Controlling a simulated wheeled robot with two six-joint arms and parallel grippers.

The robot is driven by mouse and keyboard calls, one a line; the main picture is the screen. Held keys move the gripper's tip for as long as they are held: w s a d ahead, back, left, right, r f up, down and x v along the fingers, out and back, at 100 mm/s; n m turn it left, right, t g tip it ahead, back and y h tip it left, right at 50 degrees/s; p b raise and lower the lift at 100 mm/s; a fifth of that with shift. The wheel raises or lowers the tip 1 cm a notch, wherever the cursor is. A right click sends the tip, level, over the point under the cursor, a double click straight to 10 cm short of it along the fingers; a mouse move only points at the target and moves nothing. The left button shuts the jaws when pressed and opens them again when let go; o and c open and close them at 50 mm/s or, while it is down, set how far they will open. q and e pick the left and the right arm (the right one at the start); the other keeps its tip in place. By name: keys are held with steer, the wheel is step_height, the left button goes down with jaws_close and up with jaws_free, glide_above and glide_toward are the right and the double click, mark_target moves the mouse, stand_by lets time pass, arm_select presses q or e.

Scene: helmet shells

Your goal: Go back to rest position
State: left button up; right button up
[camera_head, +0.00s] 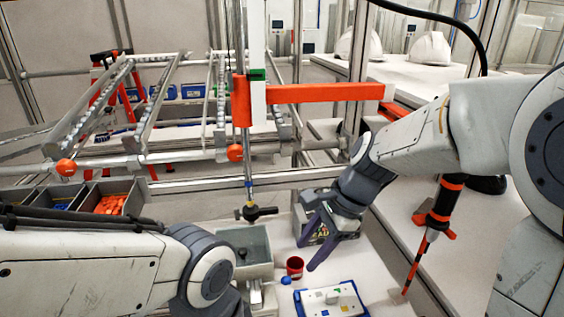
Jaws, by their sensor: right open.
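My right gripper (305,257) comes in from the right and points down toward the white work surface. Its two dark purple-grey fingers are spread apart with nothing held between them. A red cup (294,267) stands just left of the fingers. My left arm lies low at the left, its wrist near the bottom edge; its fingers are not visible. White helmet shells (430,47) stand on the bench at the back right.
A grey bin (246,246) stands left of the red cup. An orange horizontal arm (322,93) on a post crosses the middle. A black and orange tool (436,218) hangs at the right. Dark trays with orange parts (110,204) are at the left, below metal rails.

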steer(key=s+a+f+n+h, duration=0.1)
steer(key=s+a+f+n, duration=0.1)
steer(key=s+n, duration=0.7)
steer(key=s+a+f+n+h, duration=0.1)
steer(key=s+n+h, duration=0.1)
steer(key=s+n, duration=0.7)
steer(key=n, duration=0.4)
steer(key=shift+a+f+g+h, duration=0.3)
steer(key=shift+a+f+g, duration=0.1)
steer(key=shift+s, duration=0.1)
